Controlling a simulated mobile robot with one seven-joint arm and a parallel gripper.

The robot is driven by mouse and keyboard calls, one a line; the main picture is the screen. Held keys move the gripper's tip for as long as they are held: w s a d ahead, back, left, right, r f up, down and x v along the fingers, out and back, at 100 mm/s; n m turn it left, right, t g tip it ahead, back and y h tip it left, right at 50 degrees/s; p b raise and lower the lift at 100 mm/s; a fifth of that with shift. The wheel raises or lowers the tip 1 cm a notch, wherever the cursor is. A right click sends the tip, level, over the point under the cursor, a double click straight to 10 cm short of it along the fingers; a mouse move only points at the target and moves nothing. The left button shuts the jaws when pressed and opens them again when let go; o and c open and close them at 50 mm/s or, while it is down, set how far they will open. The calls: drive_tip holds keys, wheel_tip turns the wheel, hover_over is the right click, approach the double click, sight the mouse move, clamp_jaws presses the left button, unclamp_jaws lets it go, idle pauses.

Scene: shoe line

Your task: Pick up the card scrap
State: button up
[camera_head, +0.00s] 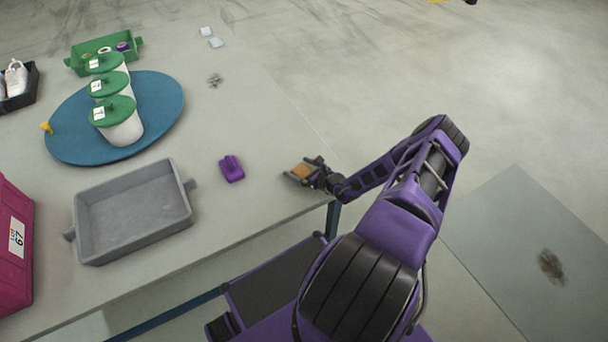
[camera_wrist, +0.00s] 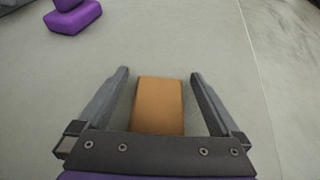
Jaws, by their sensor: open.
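The card scrap (camera_wrist: 159,106) is a small orange-brown rectangle. In the wrist view it lies on the table between the two fingers of my gripper (camera_wrist: 159,85), with a gap on each side. In the head view the scrap (camera_head: 301,171) is near the table's right edge, partly hidden by my gripper (camera_head: 297,176). My gripper is open and low over the table around the scrap. I cannot tell whether the fingers touch the table.
A purple block-like object (camera_head: 231,168) lies left of my gripper. An empty grey tray (camera_head: 185,213) stands further left. A blue round mat (camera_head: 168,112) bears white pots with green lids. The table's right edge is close.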

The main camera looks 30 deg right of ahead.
sight(300, 169)
drive_tip(key=c, duration=1.3)
wheel_tip(300, 169, up, 10)
drive_tip(key=shift+w, duration=0.1)
